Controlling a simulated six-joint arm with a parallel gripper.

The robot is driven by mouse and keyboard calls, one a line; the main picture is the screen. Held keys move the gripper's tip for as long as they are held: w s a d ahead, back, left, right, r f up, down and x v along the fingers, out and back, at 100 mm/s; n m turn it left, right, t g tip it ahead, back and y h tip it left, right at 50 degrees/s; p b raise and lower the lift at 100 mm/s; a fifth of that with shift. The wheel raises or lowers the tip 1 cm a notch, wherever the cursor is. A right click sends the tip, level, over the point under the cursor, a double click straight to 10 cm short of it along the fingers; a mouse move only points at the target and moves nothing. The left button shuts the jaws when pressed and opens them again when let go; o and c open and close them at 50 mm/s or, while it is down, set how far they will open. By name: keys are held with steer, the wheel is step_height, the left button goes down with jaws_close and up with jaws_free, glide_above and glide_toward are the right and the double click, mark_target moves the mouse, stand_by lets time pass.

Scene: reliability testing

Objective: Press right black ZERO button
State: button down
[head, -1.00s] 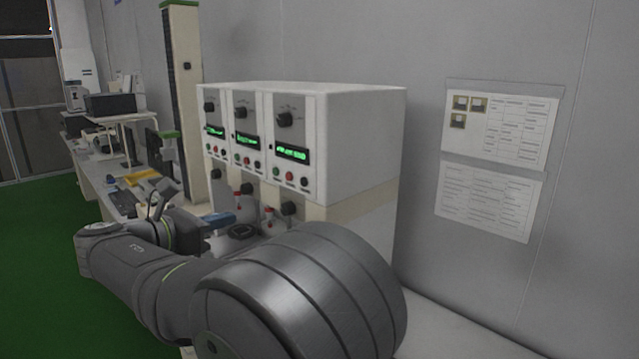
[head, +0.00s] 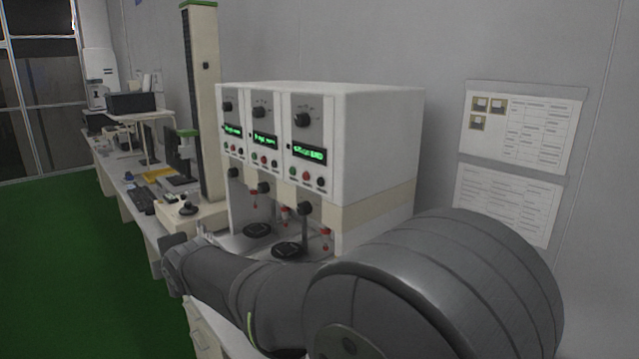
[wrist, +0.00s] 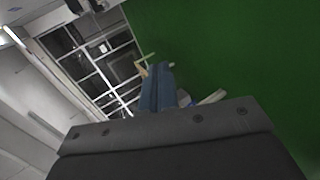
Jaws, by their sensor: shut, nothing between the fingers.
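The white tester cabinet (head: 375,140) has three side-by-side panels, each with a knob, a green lit display and a row of small buttons. On the right panel, under its display (head: 309,153), the black button (head: 320,182) is at the right end of the row, beside a red button (head: 306,176) and a green one (head: 292,171). My gripper (wrist: 158,86) shows in the wrist view with its blue fingers together and empty, pointing toward the green floor and the window frames. The cabinet's buttons are not in the wrist view. In the head view I cannot make out the fingertips.
My arm crosses the front of the cabinet's lower part. Below the panels are black round plates (head: 289,250) and red-tipped parts (head: 326,236). A tall cream column (head: 205,120) and a cluttered bench stand to the left. Two paper sheets (head: 515,165) hang on the right wall.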

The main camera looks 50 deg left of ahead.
mark_target(321, 182)
steer(key=w+d+r+m+t+y, duration=0.3)
steer(key=w+r+m+t, duration=0.1)
steer(key=w+r+m, duration=0.25)
steer(key=w+d+r+m+t+y, duration=0.25)
steer(key=w+r+m+t, duration=0.2)
steer(key=m, duration=0.25)
steer(key=w+d+r+m+t+h, duration=0.1)
steer(key=w+d+m+t+h, duration=0.2)
steer(key=w+d+m+t, duration=0.3)
steer(key=shift+w+d+r+m+t, duration=0.25)
steer(key=shift+w+m+t, duration=0.1)
steer(key=shift+w+m, duration=0.4)
steer(key=w, duration=0.8)
steer(key=shift+w, duration=0.4)
stand_by(0.4)
steer(key=shift+w+a, duration=0.1)
steer(key=shift+w, duration=0.25)
